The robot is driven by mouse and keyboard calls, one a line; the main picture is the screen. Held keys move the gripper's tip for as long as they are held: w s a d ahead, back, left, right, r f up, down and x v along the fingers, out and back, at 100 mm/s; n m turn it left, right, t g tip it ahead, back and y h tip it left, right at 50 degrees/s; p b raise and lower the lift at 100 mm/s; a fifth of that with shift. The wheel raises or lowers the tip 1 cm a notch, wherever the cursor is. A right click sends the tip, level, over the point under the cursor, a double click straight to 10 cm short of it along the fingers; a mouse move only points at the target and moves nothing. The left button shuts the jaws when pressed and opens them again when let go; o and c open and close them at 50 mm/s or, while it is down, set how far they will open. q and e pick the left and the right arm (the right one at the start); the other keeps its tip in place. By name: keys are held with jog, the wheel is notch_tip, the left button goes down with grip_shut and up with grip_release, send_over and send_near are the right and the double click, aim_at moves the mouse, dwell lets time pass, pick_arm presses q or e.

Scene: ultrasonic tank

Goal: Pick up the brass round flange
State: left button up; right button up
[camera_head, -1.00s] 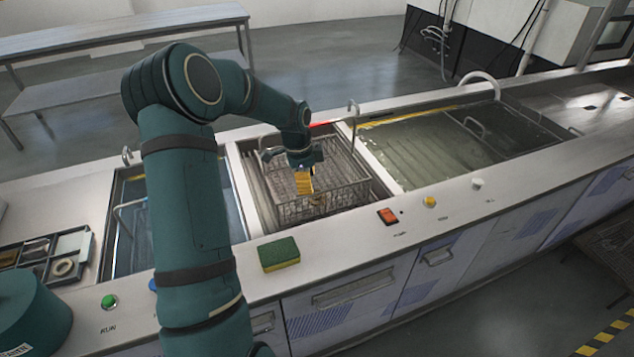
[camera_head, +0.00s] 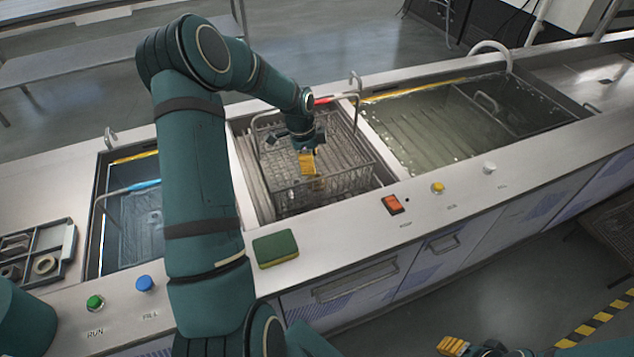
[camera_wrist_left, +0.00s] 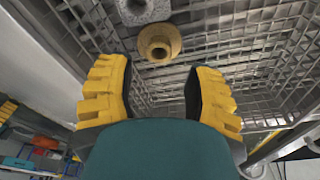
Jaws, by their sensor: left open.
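The brass round flange (camera_wrist_left: 160,43) lies in the wire basket (camera_wrist_left: 222,50), seen from above with its central hole showing. In the left wrist view it is ahead of my left gripper (camera_wrist_left: 160,95), near the middle and beyond the fingertips. The yellow fingers are spread apart with nothing between them. In the head view my left gripper (camera_head: 309,163) hangs over the basket (camera_head: 345,180), hiding part of its inside. My right gripper (camera_head: 462,347) shows only partly at the bottom edge, away from the counter; its jaw opening is unclear.
A water tank (camera_head: 430,125) lies to the right. A parts tray (camera_head: 40,255) stands at left.

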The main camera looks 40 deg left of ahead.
aim_at(317, 175)
pick_arm(q)
notch_tip(317, 175, down, 2)
jog(key=shift+w+d+f, duration=0.1)
jog(key=shift+w+d, duration=0.05)
jog(key=f, duration=0.1)
jog(key=d+f, duration=0.1)
jog(key=f, duration=0.1)
jog(key=w+f+b, duration=0.1)
jog(key=f, duration=0.1)
jog(key=shift+d, duration=0.15)
jog(key=shift+r, duration=0.1)
grip_shut()
